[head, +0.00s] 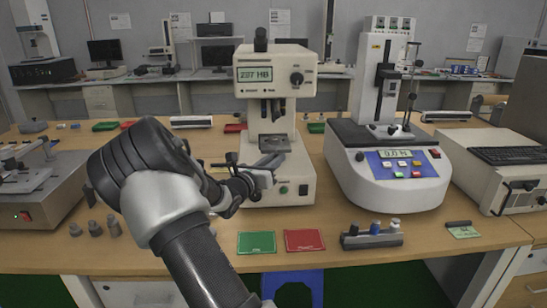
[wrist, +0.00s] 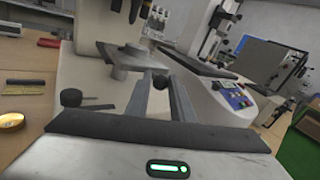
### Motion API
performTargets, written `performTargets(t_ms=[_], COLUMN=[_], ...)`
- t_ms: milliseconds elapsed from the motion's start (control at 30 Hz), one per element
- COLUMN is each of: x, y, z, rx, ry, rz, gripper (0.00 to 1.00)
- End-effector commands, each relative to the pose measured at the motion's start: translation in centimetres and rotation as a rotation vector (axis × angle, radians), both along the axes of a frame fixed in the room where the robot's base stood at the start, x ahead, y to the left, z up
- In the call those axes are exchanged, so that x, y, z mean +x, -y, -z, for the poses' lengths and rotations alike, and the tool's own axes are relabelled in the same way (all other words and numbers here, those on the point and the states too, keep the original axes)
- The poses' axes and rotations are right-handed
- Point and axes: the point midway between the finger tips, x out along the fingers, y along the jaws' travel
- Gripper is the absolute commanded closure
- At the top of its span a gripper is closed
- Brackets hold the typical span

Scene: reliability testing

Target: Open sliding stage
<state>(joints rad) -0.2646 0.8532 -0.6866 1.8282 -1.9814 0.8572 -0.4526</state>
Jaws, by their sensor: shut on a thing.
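The hardness tester (head: 302,88), a beige machine with a lit display, stands in the middle of the bench. Its sliding stage (head: 270,139) is a grey plate low in its front opening; it also shows in the wrist view (wrist: 112,52), above a short round post. My gripper (head: 271,165) is in front of the tester, just below the stage. In the wrist view my gripper (wrist: 160,76) has its fingers close together at a small dark part by the stage. The fingers hide most of this part, and its exact shape is unclear.
A white test stand (head: 390,170) is close on the right. Green (head: 257,242) and red (head: 304,240) cards and a small holder (head: 371,236) lie along the front edge. Small metal weights (head: 95,228) stand at left. The bench front between cards and holder is clear.

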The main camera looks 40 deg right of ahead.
Motion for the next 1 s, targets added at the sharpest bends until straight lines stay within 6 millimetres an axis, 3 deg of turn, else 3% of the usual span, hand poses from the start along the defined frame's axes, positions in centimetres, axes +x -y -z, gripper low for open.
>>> performTargets(t_ms=[400, 433, 533, 867, 1000], x=[-0.9, -0.9, -0.9, -0.9, -1.4], y=[-0.5, -0.5, -0.5, -0.7, -2.1], z=[0.0, 0.0, 0.0, 0.0, -0.2], rx=[0.0, 0.0, 0.0, 0.0, 0.001], ry=[0.001, 0.001, 0.001, 0.0, 0.001], rz=[0.002, 0.002, 0.001, 0.0, -0.003], gripper=[1.0, 0.75, 0.6, 0.6, 0.6])
